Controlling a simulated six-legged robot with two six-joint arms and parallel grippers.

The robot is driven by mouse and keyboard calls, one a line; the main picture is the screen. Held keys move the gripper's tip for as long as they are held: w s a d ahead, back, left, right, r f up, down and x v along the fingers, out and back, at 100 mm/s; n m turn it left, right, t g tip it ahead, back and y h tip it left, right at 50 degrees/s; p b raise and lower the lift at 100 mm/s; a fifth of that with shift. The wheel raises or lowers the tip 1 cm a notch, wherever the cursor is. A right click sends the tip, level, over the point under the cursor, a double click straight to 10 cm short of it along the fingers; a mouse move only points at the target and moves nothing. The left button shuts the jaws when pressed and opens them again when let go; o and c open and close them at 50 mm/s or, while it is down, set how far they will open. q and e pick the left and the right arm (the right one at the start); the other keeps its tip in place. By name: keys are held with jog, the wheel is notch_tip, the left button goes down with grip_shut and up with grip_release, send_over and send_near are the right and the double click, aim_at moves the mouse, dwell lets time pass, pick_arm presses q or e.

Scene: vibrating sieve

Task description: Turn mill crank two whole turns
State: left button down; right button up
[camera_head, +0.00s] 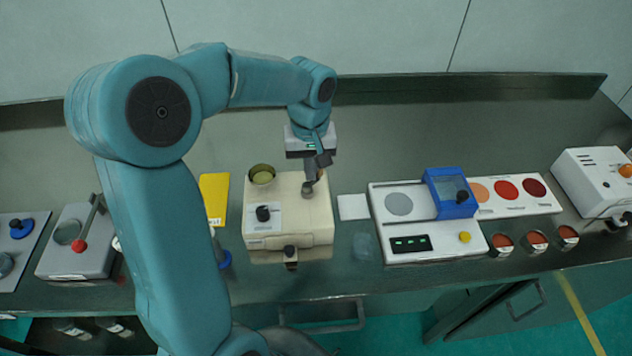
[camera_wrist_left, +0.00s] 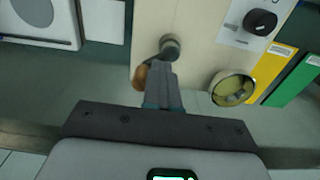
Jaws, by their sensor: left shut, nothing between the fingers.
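The mill is a cream box (camera_head: 290,230) near the middle of the bench. On its top are a round hopper (camera_head: 262,175) with yellowish contents, a black knob (camera_head: 263,213) and a grey crank hub (camera_head: 308,188). In the left wrist view the crank hub (camera_wrist_left: 169,44) shows just beyond my fingertips, and a brown crank handle (camera_wrist_left: 141,76) is beside the fingers, partly hidden. My left gripper (camera_head: 319,163) is above the mill's far right corner; in the wrist view its fingers (camera_wrist_left: 163,80) are shut with nothing between them. Whether they touch the crank cannot be told. My right gripper is not visible.
Right of the mill stand a white panel (camera_head: 430,248) with a blue block (camera_head: 449,190), and several small red cups. A grey device with a red-knobbed lever (camera_head: 79,246) is at left. A yellow card (camera_head: 215,188) lies left of the mill. The bench behind is clear.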

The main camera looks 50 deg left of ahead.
pick_arm(q)
jog(key=shift+d+f, duration=0.25)
jog(key=shift+s+d, duration=0.1)
jog(key=shift+d, duration=0.6)
jog(key=shift+s+d+b, duration=0.1)
jog(key=shift+d+b, duration=0.15)
jog(key=shift+b, duration=0.15)
jog(key=c, duration=1.7)
grip_release()
jog(key=shift+o, duration=0.3)
jog(key=r+p, duration=0.2)
jog(key=r, duration=0.1)
jog(key=r+p, duration=0.1)
jog(key=p, duration=0.1)
jog(key=shift+w+a+r, duration=0.3)
jog(key=shift+w+r, duration=0.05)
jog(key=o, duration=0.7)
jog(key=shift+d+r+p, duration=0.25)
jog(key=shift+r+p, duration=0.1)
jog(key=shift+r, duration=0.25)
jog(key=shift+d+r+p, duration=0.25)
jog(key=shift+r+p, duration=0.1)
jog(key=shift+r, duration=0.2)
jog(key=shift+s+a+r, duration=0.1)
jog(key=shift+a, duration=0.15)
